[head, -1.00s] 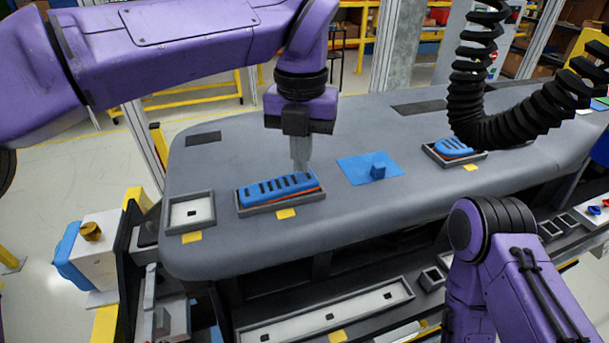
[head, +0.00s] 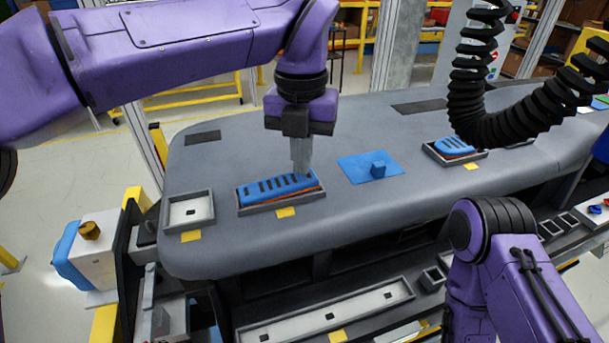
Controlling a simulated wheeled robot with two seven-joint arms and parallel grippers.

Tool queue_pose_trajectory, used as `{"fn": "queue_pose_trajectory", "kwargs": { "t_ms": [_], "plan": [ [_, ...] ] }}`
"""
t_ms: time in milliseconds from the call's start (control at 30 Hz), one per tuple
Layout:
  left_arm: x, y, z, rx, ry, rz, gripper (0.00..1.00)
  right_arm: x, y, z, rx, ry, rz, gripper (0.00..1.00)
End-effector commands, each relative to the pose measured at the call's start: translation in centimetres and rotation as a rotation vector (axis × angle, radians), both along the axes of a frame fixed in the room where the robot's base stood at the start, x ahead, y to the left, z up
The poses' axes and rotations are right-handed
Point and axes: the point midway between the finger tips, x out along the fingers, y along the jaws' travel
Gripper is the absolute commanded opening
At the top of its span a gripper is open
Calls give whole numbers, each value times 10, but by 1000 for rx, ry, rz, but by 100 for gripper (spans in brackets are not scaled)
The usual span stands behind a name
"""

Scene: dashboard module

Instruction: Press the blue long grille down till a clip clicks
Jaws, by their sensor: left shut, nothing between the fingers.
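The blue long grille (head: 272,190) lies in a grey rectangular frame (head: 257,209) on the dashboard's left part. An orange edge shows under its right end, and that end looks slightly raised. My left gripper (head: 301,170) is shut and empty, pointing down at the right end of the grille. Its fingertips are at or just above that end; I cannot tell if they touch. My right arm (head: 505,265) shows at the lower right, but its gripper is outside the view.
A black ribbed hose (head: 490,130) hangs over the right side. A long empty tray (head: 330,317) lies in front.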

Motion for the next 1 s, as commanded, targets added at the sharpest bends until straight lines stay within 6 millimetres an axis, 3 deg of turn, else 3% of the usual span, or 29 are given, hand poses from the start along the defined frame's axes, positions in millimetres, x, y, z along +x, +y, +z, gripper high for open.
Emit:
{"fn": "queue_pose_trajectory", "kwargs": {
  "t_ms": [1000],
  "plan": [
    [0,0,-16,1,2,0,0,0,0,-12,0,0,0,43]
  ]
}}
